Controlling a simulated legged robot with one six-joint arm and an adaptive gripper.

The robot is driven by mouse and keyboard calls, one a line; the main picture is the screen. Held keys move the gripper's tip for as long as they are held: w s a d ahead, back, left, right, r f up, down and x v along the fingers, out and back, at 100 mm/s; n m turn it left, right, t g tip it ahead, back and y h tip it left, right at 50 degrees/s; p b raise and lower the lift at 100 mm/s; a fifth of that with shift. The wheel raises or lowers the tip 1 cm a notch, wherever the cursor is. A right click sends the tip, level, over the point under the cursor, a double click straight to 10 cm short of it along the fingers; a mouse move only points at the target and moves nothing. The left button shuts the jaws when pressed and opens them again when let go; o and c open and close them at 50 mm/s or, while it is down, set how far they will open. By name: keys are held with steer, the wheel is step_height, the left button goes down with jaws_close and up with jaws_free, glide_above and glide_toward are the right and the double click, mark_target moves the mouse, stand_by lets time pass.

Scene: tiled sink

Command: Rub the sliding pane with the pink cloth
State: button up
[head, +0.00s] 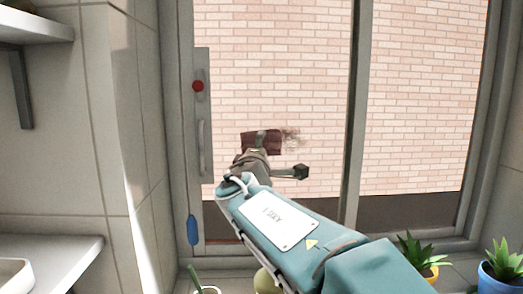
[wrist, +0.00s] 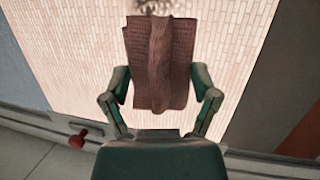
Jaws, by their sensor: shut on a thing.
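The pink cloth (wrist: 158,62) looks dull brownish-red and hangs between the two fingers of my gripper (wrist: 158,88) in the wrist view. My gripper is shut on it. In the head view the cloth (head: 261,142) is in front of the sliding pane (head: 275,60), beside a dark smudge (head: 291,139) on the glass. I cannot tell whether the cloth touches the glass. The smudge also shows just above the cloth in the wrist view (wrist: 156,7). The gripper (head: 258,150) is partly hidden behind my wrist in the head view.
The pane's left frame has a red knob (head: 198,86), a grey handle (head: 202,148) and a blue oval piece (head: 193,230). A vertical bar (head: 354,110) divides the window. Potted plants (head: 415,258) (head: 503,268) stand at lower right. Shelves (head: 35,28) (head: 50,255) are at left.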

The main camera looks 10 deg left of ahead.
mark_target(312, 141)
steer(key=shift+w+a, duration=0.1)
steer(key=shift+w, duration=0.25)
steer(key=shift+w+d, duration=0.45)
steer(key=shift+d, duration=1.4)
steer(key=shift+w+d, duration=0.5)
steer(key=shift+d, duration=1.4)
steer(key=shift+w+d, duration=0.45)
steer(key=shift+d, duration=1.4)
steer(key=shift+s+a, duration=0.45)
steer(key=shift+a, duration=1.4)
steer(key=shift+s+a, duration=0.5)
steer(key=shift+a, duration=1.35)
steer(key=shift+s+a, duration=0.45)
steer(key=shift+a, duration=1.4)
steer(key=shift+s, duration=0.1)
steer(key=shift+r+v, duration=0.2)
steer(key=shift+v, duration=0.8)
steer(key=shift+s+d, duration=0.3)
steer(key=shift+s, duration=0.4)
steer(key=shift+s+d, duration=0.3)
steer(key=shift+s, duration=0.4)
steer(key=shift+s+d, duration=0.1)
steer(key=shift+s, duration=0.3)
